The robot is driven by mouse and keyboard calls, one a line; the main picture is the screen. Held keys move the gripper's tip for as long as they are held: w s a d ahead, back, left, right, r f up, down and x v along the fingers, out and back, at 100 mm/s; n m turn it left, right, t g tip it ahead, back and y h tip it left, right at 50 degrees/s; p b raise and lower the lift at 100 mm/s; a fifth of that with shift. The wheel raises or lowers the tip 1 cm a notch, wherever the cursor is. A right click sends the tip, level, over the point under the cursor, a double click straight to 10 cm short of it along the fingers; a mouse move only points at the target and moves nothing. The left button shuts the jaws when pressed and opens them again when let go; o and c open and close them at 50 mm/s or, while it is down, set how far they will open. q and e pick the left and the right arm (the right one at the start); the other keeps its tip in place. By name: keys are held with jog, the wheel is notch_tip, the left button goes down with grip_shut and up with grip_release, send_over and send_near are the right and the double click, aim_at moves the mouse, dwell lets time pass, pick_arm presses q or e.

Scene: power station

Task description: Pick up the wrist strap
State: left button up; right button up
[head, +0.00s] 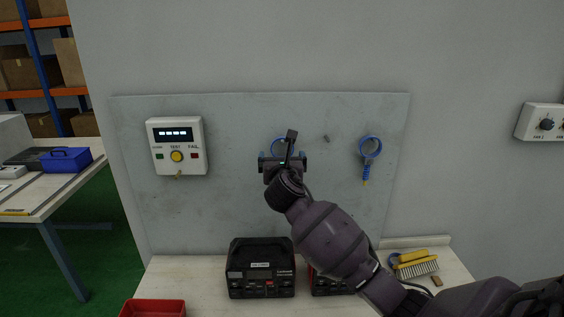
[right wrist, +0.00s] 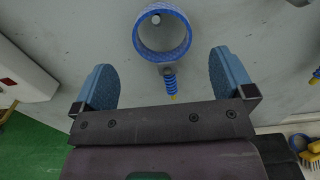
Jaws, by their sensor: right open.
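A blue wrist strap (right wrist: 185,42), a ring with a short coiled cord and yellow tip, hangs on a peg on the grey wall board. In the head view its blue ring (head: 278,143) is mostly hidden behind my right gripper (head: 283,160). In the right wrist view the strap lies between and beyond the two blue fingers of my right gripper (right wrist: 163,70), with no visible contact. The gripper is open and empty. A second blue wrist strap (head: 370,147) hangs further right on the board. My left gripper is not in view.
A white tester box (head: 177,147) with a yellow button is on the board (head: 230,210) at left. Below, a bench holds a black case (head: 261,268), a second case partly behind my arm, a red bin (head: 153,308) and a yellow brush (head: 414,262). A bare peg (head: 326,139) sits between the straps.

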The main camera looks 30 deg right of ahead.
aim_at(282, 146)
jog(key=shift+p+x, duration=0.3)
jog(key=shift+x, duration=3)
jog(key=shift+s+f, duration=0.1)
jog(key=shift+f, duration=0.1)
jog(key=shift+c, duration=0.3)
jog(key=c, duration=0.9)
jog(key=shift+r, duration=0.1)
